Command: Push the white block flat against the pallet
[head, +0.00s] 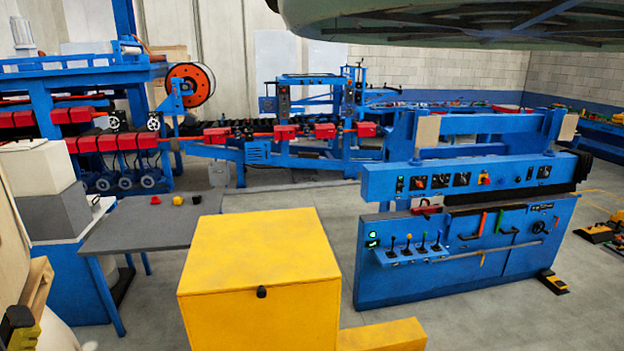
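I cannot tell whether the white block and the pallet touch. I do not see my gripper in the head view.
A large yellow box (258,255) fills the front middle. A blue control machine (460,250) stands at right. Bare grey floor (335,215) lies between them.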

